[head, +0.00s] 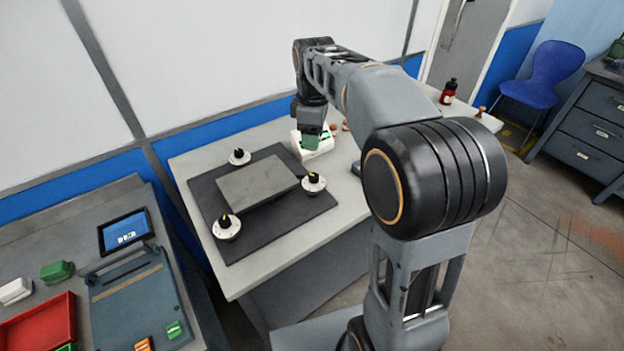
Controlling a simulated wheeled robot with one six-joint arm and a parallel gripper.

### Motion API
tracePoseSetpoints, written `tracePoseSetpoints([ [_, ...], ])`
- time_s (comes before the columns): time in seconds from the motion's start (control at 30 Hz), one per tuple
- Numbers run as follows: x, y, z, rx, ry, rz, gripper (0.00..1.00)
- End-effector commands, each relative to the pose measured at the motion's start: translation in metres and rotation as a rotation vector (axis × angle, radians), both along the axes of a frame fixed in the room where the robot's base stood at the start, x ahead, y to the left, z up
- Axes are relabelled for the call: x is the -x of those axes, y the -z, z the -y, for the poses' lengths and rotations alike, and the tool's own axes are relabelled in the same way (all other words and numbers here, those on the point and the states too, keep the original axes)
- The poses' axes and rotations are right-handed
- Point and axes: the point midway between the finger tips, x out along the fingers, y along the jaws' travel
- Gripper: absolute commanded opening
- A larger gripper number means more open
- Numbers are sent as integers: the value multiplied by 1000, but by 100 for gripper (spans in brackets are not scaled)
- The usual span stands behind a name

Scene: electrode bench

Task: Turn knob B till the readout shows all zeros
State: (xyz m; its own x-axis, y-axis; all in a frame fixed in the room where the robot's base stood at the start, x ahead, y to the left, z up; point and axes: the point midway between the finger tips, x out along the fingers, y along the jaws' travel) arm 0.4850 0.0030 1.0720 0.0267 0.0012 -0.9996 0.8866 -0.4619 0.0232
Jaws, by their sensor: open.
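Three black knobs on round white dials stand around a grey plate on a dark mat: one at the back (240,157), one at the right (313,184) and one at the front left (227,226). Their letters are too small to read, so I cannot tell which is knob B. My gripper (311,136) is open and points down over the white box behind the right knob, apart from all the knobs. Its fingertips are hard to make out.
The grey plate (258,181) lies between the knobs on the dark mat (240,247). A white box (320,149) with green parts sits below my gripper. A dark red bottle (448,93) stands farther right. A red tray (40,325) is on the left bench.

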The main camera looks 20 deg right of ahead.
Motion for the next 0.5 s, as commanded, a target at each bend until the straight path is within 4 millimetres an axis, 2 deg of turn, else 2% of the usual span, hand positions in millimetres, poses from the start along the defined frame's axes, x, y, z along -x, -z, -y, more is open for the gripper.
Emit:
tracePoseSetpoints([
  [0.03, -1, -12, 0, 1, -76, 3, 55],
  [0.1, 2, -18, 0, 3, -170, -9, 55],
  [0.23, 7, -17, 1, 2, -280, -37, 55],
  [0.37, 8, -9, 1, 1, -321, -43, 55],
  [0.5, 9, 12, 0, 1, -326, -43, 55],
])
